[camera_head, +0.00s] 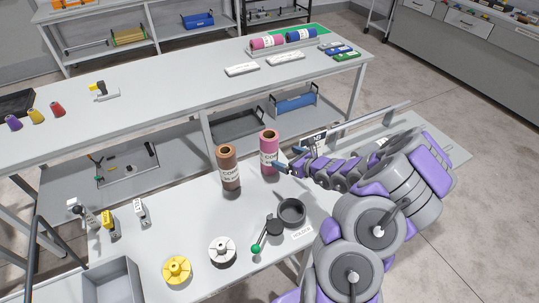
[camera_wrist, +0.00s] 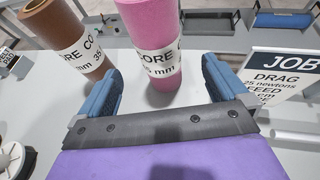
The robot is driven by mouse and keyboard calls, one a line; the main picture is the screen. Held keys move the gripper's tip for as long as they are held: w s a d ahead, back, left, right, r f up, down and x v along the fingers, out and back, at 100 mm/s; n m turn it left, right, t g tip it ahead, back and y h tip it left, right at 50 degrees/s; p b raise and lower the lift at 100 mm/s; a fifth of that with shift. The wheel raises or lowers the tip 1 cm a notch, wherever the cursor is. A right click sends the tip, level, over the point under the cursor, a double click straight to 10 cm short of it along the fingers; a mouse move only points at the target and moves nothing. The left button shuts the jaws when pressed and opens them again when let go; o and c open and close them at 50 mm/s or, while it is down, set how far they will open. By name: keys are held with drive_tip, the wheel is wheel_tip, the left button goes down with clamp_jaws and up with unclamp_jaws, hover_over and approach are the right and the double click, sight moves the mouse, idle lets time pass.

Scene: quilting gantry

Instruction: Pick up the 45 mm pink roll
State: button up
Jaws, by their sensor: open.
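The pink roll (camera_head: 269,152) stands upright on the near table, with a white label band marked "CORE". In the wrist view the pink roll (camera_wrist: 151,50) is straight ahead, its label partly reading "mm"; the full size figure is hard to read. My gripper (camera_head: 282,168) is at the right of the pink roll in the head view. In the wrist view my gripper (camera_wrist: 162,88) is open, with blue fingers on either side of the roll's lower front. I cannot tell whether the roll's base is between the fingertips or just beyond them.
A brown roll (camera_head: 228,167) stands close left of the pink one; it also shows in the wrist view (camera_wrist: 62,35). A JOB sign (camera_wrist: 282,75) stands right of my gripper. A black ring holder (camera_head: 292,212), white spool (camera_head: 222,250) and yellow spool (camera_head: 177,269) are nearer.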

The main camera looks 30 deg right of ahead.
sight(275, 154)
drive_tip(key=x, duration=0.4)
drive_tip(key=shift+w+f+b, duration=0.2)
drive_tip(key=shift+b, duration=0.2)
drive_tip(key=shift+w+a+f, duration=0.1)
drive_tip(key=shift+w+a, duration=0.45)
drive_tip(key=shift+w, duration=0.05)
drive_tip(key=x, duration=0.1)
drive_tip(key=b+x, duration=0.1)
drive_tip(key=x, duration=0.1)
drive_tip(key=shift+w+d+f, duration=0.15)
drive_tip(key=shift+w+f, duration=0.05)
drive_tip(key=shift+w, duration=0.6)
drive_tip(key=shift+a, duration=0.25)
drive_tip(key=shift+c, duration=0.6)
drive_tip(key=shift+d, duration=0.1)
drive_tip(key=c, duration=1)
